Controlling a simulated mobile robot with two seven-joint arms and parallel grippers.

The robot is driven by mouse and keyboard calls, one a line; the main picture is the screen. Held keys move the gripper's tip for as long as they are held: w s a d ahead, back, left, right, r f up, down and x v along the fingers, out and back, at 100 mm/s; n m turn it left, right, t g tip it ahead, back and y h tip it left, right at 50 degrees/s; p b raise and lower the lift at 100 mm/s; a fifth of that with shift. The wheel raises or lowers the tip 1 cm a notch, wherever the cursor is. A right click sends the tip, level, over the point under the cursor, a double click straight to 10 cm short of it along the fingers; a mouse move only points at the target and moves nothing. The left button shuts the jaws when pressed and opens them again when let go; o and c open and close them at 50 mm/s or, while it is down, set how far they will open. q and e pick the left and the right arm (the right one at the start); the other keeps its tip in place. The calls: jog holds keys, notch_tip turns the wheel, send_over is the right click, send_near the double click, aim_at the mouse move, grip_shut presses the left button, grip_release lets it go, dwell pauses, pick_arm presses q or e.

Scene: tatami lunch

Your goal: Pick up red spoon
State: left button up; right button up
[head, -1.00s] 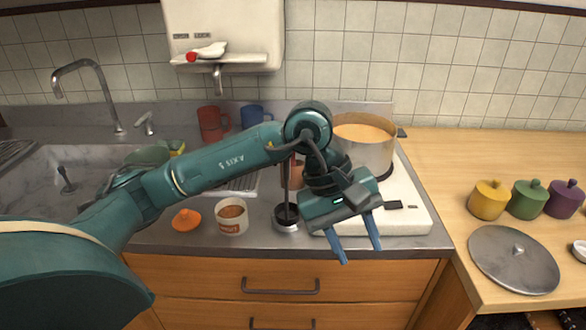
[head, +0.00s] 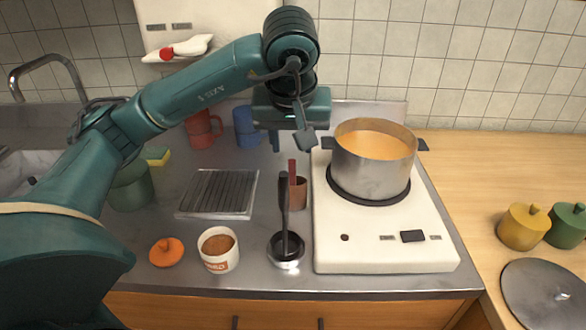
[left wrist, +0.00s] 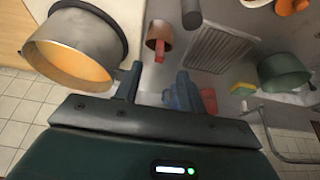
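The red spoon (head: 292,168) stands in a brown cup (head: 298,193) on the steel counter, just left of the stove. Only its red handle shows above the rim; its lower end is hidden in the cup. The handle (left wrist: 159,50) and the cup (left wrist: 158,34) also show in the left wrist view, ahead of the fingers. My left gripper (head: 290,142) is open and empty, above and behind the cup in the head view. In the left wrist view the handle lies roughly in line with the gap between the fingertips (left wrist: 159,70). My right gripper is not in view.
A pot of orange soup (head: 373,160) sits on the white stove (head: 375,250) at the right. A black ladle (head: 284,205) stands in a metal holder (head: 286,256) in front of the cup. Red (head: 202,130) and blue (head: 246,126) mugs stand behind the drain grate (head: 218,193).

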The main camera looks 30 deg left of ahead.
pick_arm(q)
send_near(292, 182)
jog(key=shift+w+b+x, duration=0.2)
jog(key=shift+b+x, duration=0.1)
jog(key=shift+x, duration=0.65)
jog(key=shift+w+a+p+x, duration=0.15)
jog(key=shift+p+x, duration=0.05)
jog(key=shift+x, duration=1.2)
jog(key=shift+w+a+p+x, duration=0.1)
jog(key=shift+p+x, duration=0.1)
jog(key=shift+x, duration=1.2)
jog(key=shift+r, duration=0.15)
jog(key=shift+c, duration=0.6)
grip_shut()
